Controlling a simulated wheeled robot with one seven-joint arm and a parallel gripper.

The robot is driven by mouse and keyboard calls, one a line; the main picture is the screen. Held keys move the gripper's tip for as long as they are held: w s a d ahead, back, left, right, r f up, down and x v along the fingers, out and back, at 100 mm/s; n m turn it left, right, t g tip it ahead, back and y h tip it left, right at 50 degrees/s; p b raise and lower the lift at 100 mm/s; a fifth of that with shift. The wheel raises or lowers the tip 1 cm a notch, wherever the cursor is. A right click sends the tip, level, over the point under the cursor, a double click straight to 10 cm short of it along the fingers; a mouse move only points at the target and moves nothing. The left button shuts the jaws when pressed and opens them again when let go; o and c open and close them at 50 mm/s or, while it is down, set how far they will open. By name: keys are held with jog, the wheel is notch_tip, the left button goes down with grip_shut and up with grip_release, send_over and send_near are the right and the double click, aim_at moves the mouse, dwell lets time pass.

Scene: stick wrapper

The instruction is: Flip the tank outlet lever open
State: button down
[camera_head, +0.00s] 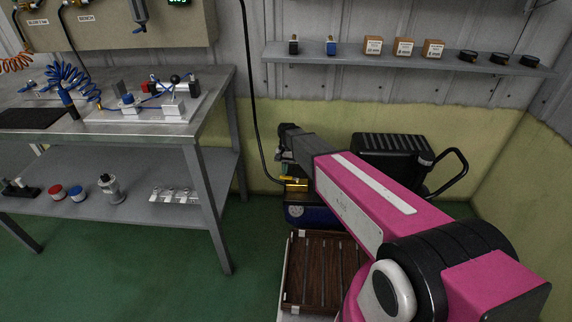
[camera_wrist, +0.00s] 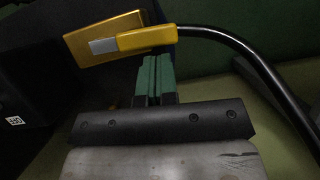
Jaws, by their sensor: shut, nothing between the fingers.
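In the head view the yellow outlet and lever (camera_head: 295,182) sit low by the wall, above a dark blue tank (camera_head: 310,215). My gripper (camera_wrist: 155,58) shows green fingertips pressed together, with nothing between them. In the wrist view the tips appear just below the yellow grip; I cannot tell whether they touch it. In the head view my fingers are not clearly seen near the dark wrist.
A black hose (camera_head: 254,110) hangs down to the outlet; it curves along the right of the wrist view (camera_wrist: 255,60). A metal workbench (camera_head: 215,125) stands left. A slatted brown crate (camera_head: 288,285) lies in front of the tank. A black case (camera_head: 390,150) stands behind my arm.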

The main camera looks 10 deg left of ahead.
jog(key=shift+s, duration=0.2)
jog(key=shift+s+a, duration=0.1)
jog(key=shift+s, duration=0.7)
jog(key=shift+w, duration=0.1)
